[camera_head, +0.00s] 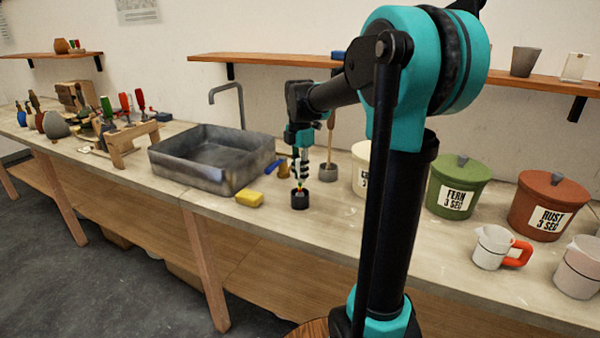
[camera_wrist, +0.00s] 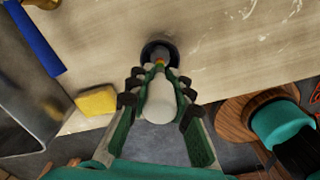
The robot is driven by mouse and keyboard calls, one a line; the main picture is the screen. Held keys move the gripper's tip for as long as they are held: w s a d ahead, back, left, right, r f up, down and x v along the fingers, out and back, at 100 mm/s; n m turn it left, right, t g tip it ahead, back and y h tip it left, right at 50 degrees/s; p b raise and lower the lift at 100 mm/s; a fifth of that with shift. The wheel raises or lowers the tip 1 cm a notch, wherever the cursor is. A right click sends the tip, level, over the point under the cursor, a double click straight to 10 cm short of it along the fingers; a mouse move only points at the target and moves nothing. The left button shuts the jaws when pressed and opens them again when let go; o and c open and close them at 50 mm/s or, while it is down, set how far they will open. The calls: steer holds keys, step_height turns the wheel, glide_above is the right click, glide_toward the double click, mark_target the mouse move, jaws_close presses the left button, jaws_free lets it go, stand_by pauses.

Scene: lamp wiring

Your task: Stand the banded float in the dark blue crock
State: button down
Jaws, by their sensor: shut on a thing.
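The dark blue crock (camera_head: 300,201) is a small, dark, round pot standing on the bench right of the yellow sponge. In the wrist view its dark rim (camera_wrist: 147,48) shows beyond my fingertips. My gripper (camera_head: 300,171) is above the crock, pointing down, and is shut on the banded float (camera_head: 299,186). In the wrist view my gripper (camera_wrist: 158,90) has its fingers on both sides of the float's pale, rounded body (camera_wrist: 160,103). The float's narrow, coloured end points into the crock's mouth. How deep it sits, and whether it touches the bottom, is hidden.
A grey sink (camera_head: 205,160) and yellow sponge (camera_head: 250,198) are left of the crock. A grey pot (camera_head: 328,173) with a upright handle stands close behind. Lidded green (camera_head: 456,188) and rust (camera_head: 546,205) canisters stand right. Bench in front of the crock is clear.

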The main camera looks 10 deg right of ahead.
steer(key=shift+f, duration=0.4)
steer(key=c, duration=1.3)
jaws_free()
